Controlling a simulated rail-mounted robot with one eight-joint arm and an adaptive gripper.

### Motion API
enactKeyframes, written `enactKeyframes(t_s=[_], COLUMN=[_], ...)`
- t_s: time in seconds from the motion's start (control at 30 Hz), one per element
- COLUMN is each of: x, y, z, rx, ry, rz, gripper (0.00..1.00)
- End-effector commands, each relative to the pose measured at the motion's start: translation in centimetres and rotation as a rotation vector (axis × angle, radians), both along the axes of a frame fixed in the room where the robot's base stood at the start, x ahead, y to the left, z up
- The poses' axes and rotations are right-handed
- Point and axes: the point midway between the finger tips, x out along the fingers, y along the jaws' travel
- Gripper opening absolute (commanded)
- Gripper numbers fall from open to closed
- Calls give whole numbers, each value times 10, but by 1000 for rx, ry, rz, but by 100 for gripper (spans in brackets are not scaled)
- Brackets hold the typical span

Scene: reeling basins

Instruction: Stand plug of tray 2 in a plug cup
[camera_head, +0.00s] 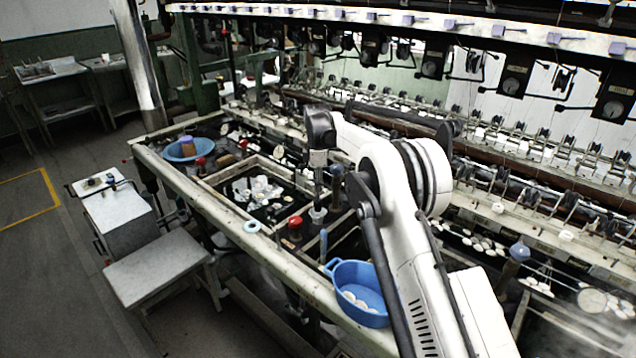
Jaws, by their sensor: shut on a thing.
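My gripper (318,200) points straight down over the near row of basins. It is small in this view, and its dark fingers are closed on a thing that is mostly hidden. A pale, cup-like piece (318,214) shows right at the fingertips; I cannot tell whether it is the plug or a plug cup. A red-topped piece (295,222) stands just left of the gripper. Another red-topped piece (200,161) stands farther left along the basins. I cannot tell which basin is tray 2.
A blue basket (345,271) with pale pieces sits right of the gripper at the bench edge. A blue upright handle (323,243) and a pale blue ring (252,227) are nearby. A blue bowl (187,149) stands far left. Reeling machinery lines the back.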

Motion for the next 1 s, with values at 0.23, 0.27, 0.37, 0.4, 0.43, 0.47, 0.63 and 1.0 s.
enactKeyframes(t_s=[0.23,0.27,0.37,0.4,0.43,0.47,0.63,1.0], x=[0,0,0,0,0,0,0,0], y=[0,0,0,0,0,0,0,0], z=[-19,-21,-28,-31,-33,-34,-41,-41], rx=[0,0,0,0,0,0,0,0], ry=[0,0,0,0,0,0,0,0], rz=[0,0,0,0,0,0,0,0], gripper=[0,0,0,0,0,0,0,15])
